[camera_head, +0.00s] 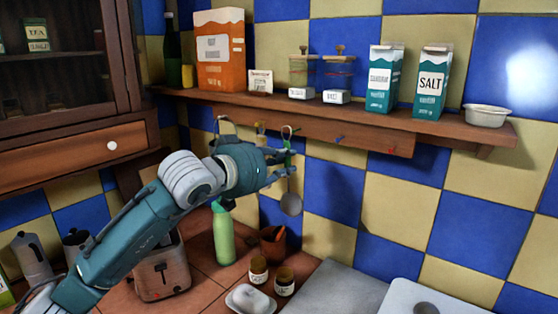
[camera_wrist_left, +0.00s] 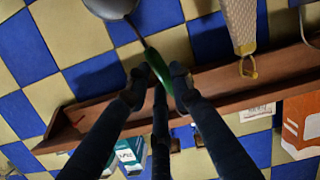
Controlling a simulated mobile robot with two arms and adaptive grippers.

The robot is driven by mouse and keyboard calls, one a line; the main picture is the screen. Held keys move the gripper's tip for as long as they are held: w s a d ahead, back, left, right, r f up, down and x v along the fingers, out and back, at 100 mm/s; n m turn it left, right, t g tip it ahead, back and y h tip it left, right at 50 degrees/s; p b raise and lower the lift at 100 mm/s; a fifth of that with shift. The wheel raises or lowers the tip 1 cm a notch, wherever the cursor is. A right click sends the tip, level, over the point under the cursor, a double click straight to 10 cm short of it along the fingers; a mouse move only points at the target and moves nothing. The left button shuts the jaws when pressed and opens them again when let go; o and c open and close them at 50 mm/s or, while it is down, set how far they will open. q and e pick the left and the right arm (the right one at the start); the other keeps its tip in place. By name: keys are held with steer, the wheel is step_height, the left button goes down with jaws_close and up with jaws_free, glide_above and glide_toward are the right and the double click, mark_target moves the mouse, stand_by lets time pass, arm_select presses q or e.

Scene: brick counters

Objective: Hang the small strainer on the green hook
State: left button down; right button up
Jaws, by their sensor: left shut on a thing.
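The small strainer has a round grey bowl (camera_head: 291,204) and a green handle (camera_wrist_left: 181,84) with a loop at its top. My left gripper (camera_head: 282,165) is shut on the green handle, and the bowl hangs below the fingers. In the left wrist view the bowl (camera_wrist_left: 110,6) is at the top edge and the fingers (camera_wrist_left: 158,82) close around the handle. The loop is close to the hook rail (camera_head: 315,134) under the shelf. The green hook cannot be told apart from the green handle, and I cannot tell whether the loop is around it. My right gripper is not in view.
The rail also has a blue hook (camera_head: 339,138) and a red hook (camera_head: 391,151) to the right. A grater (camera_wrist_left: 238,22) hangs beside the strainer. Cartons and jars stand on the shelf above. A green bottle (camera_head: 223,236) and a brown pot (camera_head: 272,248) stand below on the counter.

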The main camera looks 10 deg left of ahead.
arm_select(q)
steer(key=shift+r+p+x, duration=0.15)
steer(key=shift+p+x, duration=0.35)
steer(key=shift+x, duration=0.5)
steer(key=shift+r+p+x, duration=0.1)
steer(key=shift+p+x, duration=0.35)
steer(key=shift+x, duration=0.55)
steer(key=shift+w+d+f+b, duration=0.25)
steer(key=shift+w+f+b, duration=0.3)
steer(key=shift+b, duration=0.4)
